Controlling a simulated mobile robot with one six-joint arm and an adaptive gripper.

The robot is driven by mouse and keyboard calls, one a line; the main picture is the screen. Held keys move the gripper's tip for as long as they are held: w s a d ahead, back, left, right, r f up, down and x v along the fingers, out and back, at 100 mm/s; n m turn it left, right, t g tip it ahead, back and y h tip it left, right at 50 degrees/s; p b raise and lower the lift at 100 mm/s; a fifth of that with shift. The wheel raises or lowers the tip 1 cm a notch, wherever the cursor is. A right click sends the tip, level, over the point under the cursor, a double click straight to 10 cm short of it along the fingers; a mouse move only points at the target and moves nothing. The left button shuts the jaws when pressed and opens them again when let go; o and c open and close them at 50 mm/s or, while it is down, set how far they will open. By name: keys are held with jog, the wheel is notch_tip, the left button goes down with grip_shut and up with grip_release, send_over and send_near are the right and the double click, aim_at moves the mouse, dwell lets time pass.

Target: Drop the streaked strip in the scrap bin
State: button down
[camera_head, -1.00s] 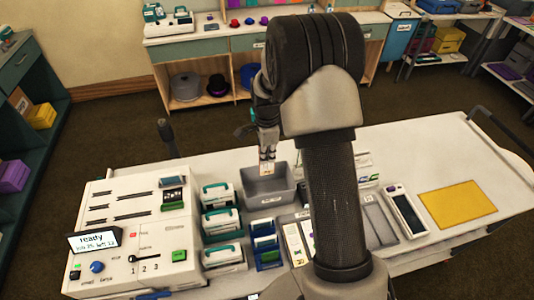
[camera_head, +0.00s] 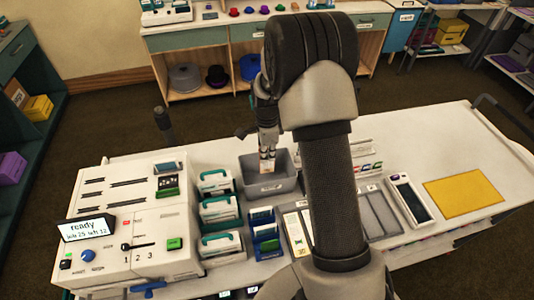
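The scrap bin (camera_head: 254,186) is an open grey box with a small label on its front wall, standing on the white bench top. My gripper (camera_head: 267,166) points down over the bin's opening, with its tips appearing at or just inside the rim. Its fingers are close together on a small pale piece with an orange tint (camera_head: 268,170), which looks like the strip's end. Its streaks are too small to make out. My arm hides part of the bench to the right of the bin.
A white machine (camera_head: 135,235) with a screen reading "ready" stands at the left. White cases with teal handles (camera_head: 218,212) and blue holders (camera_head: 265,235) stand close before the bin. A tray (camera_head: 378,215) and yellow mat (camera_head: 464,192) lie right.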

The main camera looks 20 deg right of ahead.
jog(key=c, duration=1.7)
grip_release()
notch_tip(320, 180, up, 12)
